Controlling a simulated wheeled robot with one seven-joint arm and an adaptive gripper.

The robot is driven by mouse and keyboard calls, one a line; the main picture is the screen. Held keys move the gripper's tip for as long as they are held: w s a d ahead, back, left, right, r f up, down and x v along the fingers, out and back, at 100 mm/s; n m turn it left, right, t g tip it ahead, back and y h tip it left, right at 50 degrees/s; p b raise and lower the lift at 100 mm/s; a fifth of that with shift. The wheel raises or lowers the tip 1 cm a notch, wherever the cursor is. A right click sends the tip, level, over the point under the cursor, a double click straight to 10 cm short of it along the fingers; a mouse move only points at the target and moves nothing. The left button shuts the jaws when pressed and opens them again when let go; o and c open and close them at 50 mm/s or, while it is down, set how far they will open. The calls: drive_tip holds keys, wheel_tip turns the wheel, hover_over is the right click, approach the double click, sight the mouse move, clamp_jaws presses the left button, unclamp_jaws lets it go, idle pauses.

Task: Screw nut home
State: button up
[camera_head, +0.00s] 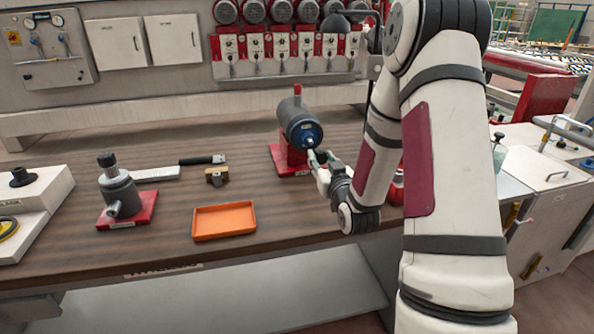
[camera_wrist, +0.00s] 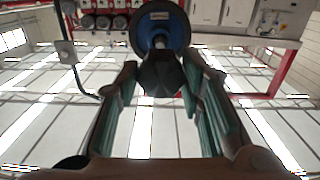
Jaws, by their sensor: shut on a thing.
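The dark motor-like cylinder (camera_head: 298,118) lies level on a red stand on the wooden bench, its blue round flange (camera_head: 306,133) facing my gripper. The blue flange (camera_wrist: 160,28) also shows at the top of the wrist view. A dark nut (camera_wrist: 160,76) shows between my fingers, in line with the flange centre and a pale shaft. My gripper (camera_head: 318,158) is shut on the nut just in front of the flange. In the head view the fingers largely hide the nut. I cannot tell how far it is threaded on.
An orange tray (camera_head: 224,236) lies empty on the bench. Gauges and red control boxes line the back.

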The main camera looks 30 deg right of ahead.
sight(312, 143)
drive_tip(key=shift+s, duration=0.1)
idle(0.3)
drive_tip(key=shift+b+x, duration=1.15)
drive_tip(key=shift+x, duration=1.8)
drive_tip(key=shift+b+x, duration=0.9)
drive_tip(key=shift+x, duration=0.5)
drive_tip(key=shift+m, duration=0.3)
